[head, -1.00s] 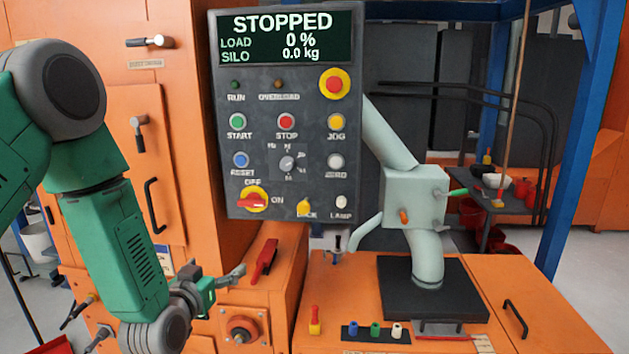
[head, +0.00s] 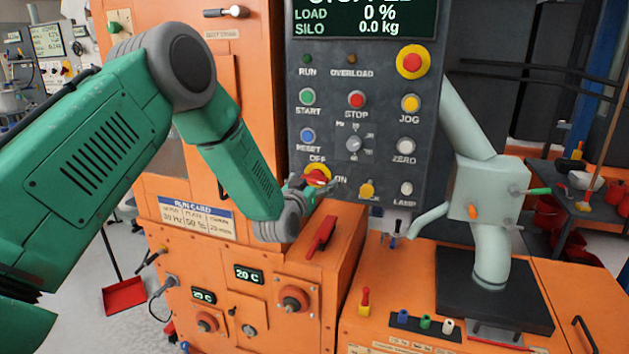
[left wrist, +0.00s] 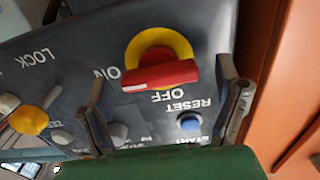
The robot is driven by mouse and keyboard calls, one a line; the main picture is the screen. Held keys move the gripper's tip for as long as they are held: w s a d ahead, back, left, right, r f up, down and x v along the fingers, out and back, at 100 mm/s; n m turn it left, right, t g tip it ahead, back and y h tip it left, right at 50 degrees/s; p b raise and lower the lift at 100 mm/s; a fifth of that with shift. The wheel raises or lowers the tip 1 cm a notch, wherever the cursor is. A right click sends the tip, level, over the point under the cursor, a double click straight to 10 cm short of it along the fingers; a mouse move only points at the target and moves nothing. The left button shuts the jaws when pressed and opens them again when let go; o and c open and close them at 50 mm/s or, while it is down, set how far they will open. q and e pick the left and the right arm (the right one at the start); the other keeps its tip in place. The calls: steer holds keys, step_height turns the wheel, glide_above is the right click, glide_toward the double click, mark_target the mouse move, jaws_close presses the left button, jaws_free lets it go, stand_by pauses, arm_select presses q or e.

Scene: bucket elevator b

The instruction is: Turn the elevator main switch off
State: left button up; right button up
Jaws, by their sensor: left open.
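The main switch (head: 317,174) is a red bar handle on a yellow disc, low on the left of the dark control panel (head: 337,120). In the left wrist view, which is upside down, the switch (left wrist: 160,72) shows its bar lying roughly across, its pale-marked end toward the ON label. The OFF label is at its side. My left gripper (head: 313,190) is in front of the switch in the head view and partly covers it. In the wrist view its open fingers (left wrist: 163,80) are on either side of the switch; contact is not visible. My right gripper is out of view.
A blue reset button (left wrist: 190,122) is near one finger and a yellow lock knob (left wrist: 28,120) lies beyond the other. A red handle (head: 321,235) stands on the orange cabinet below. A pale pipe (head: 492,200) rises at the right.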

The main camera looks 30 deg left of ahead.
arm_select(q)
steer(key=shift+w, duration=0.6)
steer(key=shift+a, duration=0.15)
steer(key=c, duration=1.1)
